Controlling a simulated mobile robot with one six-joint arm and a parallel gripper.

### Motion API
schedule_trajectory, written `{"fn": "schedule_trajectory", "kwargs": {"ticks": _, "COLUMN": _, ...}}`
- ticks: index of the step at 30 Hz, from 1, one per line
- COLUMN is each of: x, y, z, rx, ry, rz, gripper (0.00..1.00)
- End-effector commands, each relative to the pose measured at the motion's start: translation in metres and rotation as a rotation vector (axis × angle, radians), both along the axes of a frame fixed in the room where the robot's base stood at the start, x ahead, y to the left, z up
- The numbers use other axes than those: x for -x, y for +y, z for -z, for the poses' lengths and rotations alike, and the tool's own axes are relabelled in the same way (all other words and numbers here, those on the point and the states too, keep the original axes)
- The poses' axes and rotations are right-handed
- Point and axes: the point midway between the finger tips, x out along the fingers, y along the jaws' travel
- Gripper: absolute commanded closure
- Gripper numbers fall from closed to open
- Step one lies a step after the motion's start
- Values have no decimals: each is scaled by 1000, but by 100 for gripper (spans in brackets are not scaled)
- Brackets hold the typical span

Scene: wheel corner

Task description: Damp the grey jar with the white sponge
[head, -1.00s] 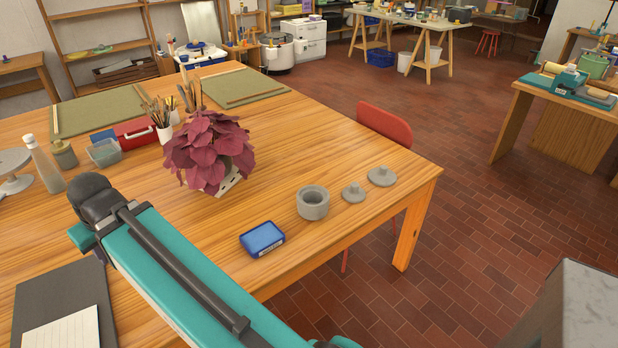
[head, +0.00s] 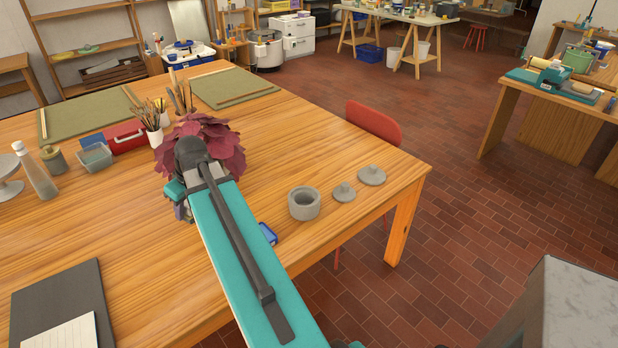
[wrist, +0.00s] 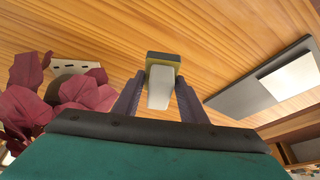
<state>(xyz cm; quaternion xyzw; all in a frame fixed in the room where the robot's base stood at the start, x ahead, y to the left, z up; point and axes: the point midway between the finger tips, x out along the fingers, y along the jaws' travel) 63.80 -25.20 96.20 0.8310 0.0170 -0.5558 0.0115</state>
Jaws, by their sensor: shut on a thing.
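The grey jar (head: 304,203) stands upright and open-topped near the table's right front edge. In the wrist view my gripper (wrist: 160,92) is shut on a pale block with an olive and dark end, which I take to be the white sponge (wrist: 158,88). The block is held above the wooden table, and its far end shows past the fingertips. In the head view my arm hides the block and most of the gripper, which is beside the plant, left of and apart from the jar. The jar is not seen in the wrist view.
A dark red leafy plant (head: 226,152) stands close to my gripper, with a pale slotted piece (wrist: 78,66) beside it. A blue box (head: 267,233) is partly behind my arm. Two grey lids (head: 344,192) (head: 371,176) lie right of the jar. A dark folder (head: 62,290) lies front left.

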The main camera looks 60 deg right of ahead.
Motion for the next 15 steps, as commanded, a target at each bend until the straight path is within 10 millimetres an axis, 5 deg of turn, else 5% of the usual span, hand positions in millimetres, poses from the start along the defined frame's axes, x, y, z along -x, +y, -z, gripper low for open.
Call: {"fn": "schedule_trajectory", "kwargs": {"ticks": 15, "x": 56, "y": -141, "z": 10, "rx": -2, "ry": 0, "rz": -15, "gripper": 80}}
